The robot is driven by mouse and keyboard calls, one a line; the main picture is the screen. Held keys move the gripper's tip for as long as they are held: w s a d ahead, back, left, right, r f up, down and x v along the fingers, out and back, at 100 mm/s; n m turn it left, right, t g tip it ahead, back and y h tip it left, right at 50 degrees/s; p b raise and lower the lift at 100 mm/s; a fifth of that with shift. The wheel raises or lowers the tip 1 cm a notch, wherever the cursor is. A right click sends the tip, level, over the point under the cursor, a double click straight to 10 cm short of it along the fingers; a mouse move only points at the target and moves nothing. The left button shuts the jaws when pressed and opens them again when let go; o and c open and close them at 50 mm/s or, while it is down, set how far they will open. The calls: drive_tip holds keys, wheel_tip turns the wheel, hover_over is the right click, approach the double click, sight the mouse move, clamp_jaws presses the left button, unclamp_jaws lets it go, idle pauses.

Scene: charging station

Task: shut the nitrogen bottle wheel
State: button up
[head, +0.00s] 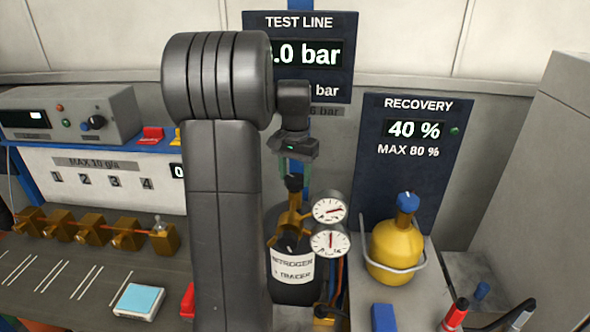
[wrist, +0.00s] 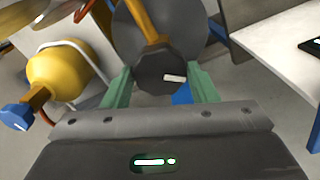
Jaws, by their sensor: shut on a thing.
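The nitrogen bottle (head: 294,292), black with a white "NITROGEN + TRACER" label, stands just right of my arm in the head view. Its dark wheel (head: 293,184) sits on top of the brass valve. In the wrist view the wheel (wrist: 158,72) is round and black with a white mark toward its right side. My gripper (head: 295,167) is above the valve, pointing down. Its green fingers (wrist: 161,84) are on opposite sides of the wheel, shut on it. Two white round gauges (head: 330,224) are attached right of the valve.
A yellow recovery cylinder (head: 396,247) with a blue top stands close on the right. The RECOVERY panel (head: 410,175) reads 40 %. The TEST LINE panel (head: 318,22) is partly hidden by my arm. A row of brass valves (head: 85,229) is on the left.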

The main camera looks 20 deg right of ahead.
sight(295, 178)
drive_tip(key=m+p, duration=0.1)
drive_tip(key=m, duration=0.4)
drive_tip(key=shift+r+m, duration=0.1)
drive_tip(key=shift+m, duration=0.2)
drive_tip(key=m+p, duration=0.1)
drive_tip(key=m, duration=0.3)
drive_tip(key=shift+m, duration=0.7)
drive_tip(key=o, duration=1)
wheel_tip(295, 178, up, 14)
drive_tip(key=shift+f+b, duration=0.15)
drive_tip(key=shift+b, duration=0.4)
